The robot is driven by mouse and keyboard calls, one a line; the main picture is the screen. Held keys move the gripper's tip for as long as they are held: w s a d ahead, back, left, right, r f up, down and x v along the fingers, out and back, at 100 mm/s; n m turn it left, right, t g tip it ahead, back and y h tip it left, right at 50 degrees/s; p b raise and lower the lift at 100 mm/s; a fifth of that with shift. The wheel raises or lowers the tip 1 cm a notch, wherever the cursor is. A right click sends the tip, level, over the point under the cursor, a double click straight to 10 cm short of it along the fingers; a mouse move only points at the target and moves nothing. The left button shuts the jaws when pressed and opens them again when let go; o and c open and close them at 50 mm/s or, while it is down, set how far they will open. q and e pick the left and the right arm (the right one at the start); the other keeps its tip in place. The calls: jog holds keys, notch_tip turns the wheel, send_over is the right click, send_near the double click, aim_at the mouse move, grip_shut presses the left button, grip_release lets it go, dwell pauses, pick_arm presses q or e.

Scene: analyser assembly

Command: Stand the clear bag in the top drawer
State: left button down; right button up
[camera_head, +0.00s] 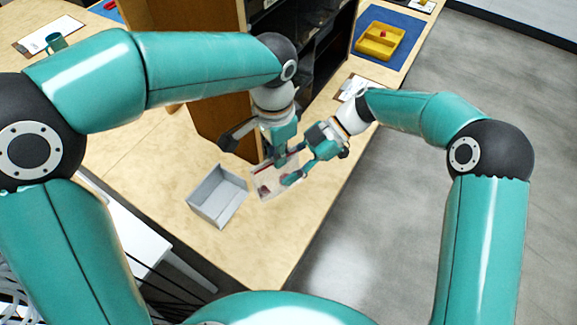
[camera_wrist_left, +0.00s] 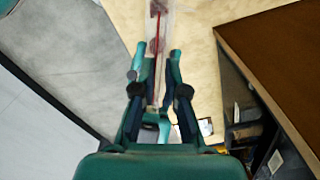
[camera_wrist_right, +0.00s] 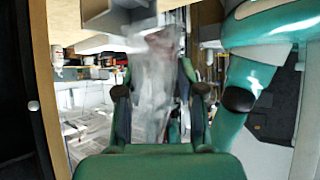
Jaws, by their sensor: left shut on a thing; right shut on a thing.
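The clear bag (camera_head: 264,187) is see-through, with a red strip along its top and small reddish things inside. It is held over or on the wooden table; I cannot tell whether its bottom touches. My left gripper (camera_head: 281,160) is shut on its top edge, and the bag (camera_wrist_left: 158,35) shows edge-on in the left wrist view. My right gripper (camera_head: 291,178) is shut on its right side; the bag (camera_wrist_right: 152,85) looks hazy between the fingers in the right wrist view. A grey open-topped drawer-like box (camera_head: 207,205) is just left of the bag, apparently empty.
A brown wooden cabinet (camera_head: 207,118) with dark shelves stands behind the grippers. A clipboard (camera_head: 352,88) lies right of it. A yellow tray (camera_head: 378,42) rests on a blue mat at the back. The table front (camera_head: 262,245) is clear.

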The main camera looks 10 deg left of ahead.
pick_arm(q)
jog(key=c, duration=1.2)
grip_release()
jog(key=shift+o, duration=0.2)
jog(key=shift+r, duration=0.1)
